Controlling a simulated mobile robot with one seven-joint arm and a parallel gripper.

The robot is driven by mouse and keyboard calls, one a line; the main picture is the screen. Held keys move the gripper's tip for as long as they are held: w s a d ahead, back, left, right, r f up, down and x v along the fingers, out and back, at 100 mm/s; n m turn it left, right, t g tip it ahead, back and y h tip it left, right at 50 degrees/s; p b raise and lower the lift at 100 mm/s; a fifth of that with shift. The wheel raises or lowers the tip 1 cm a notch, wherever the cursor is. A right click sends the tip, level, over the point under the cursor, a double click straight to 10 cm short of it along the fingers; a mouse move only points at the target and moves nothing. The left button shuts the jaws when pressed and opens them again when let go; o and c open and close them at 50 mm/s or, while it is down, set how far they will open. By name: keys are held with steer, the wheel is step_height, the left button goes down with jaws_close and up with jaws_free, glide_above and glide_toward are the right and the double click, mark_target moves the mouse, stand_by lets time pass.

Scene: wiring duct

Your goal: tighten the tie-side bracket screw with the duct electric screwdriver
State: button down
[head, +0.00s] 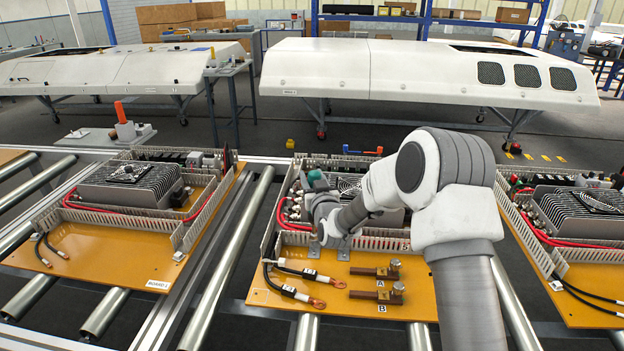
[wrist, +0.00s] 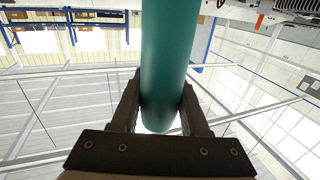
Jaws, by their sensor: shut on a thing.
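My gripper (head: 317,190) is shut on a teal cylinder, which I take to be the electric screwdriver (wrist: 170,60). The screwdriver fills the middle of the wrist view between both fingers (wrist: 160,112). In the head view only a small teal part (head: 315,177) shows above my gripper, over the left part of the middle board. Its tip is hidden. Small grey metal brackets (head: 343,248) stand at the front duct wall just below my gripper. I cannot make out a screw, or which bracket is the tie-side one, or whether the tool touches it.
The middle orange board (head: 345,303) carries slotted grey duct (head: 385,243), black cables with copper lugs (head: 318,303), and two copper pieces by labels A and B (head: 377,296). Similar boards lie left (head: 100,270) and right (head: 595,318) on rollers. My arm hides part of the middle board.

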steer(key=shift+b, duration=0.3)
step_height(320, 180, down, 5)
steer(key=b, duration=0.5)
steer(key=shift+b, duration=1.15)
stand_by(0.5)
steer(key=shift+f+b, duration=0.8)
steer(key=shift+b, duration=0.1)
stand_by(0.7)
steer(key=shift+r, duration=0.1)
steer(key=shift+r+p, duration=1.1)
steer(key=shift+r, duration=1.85)
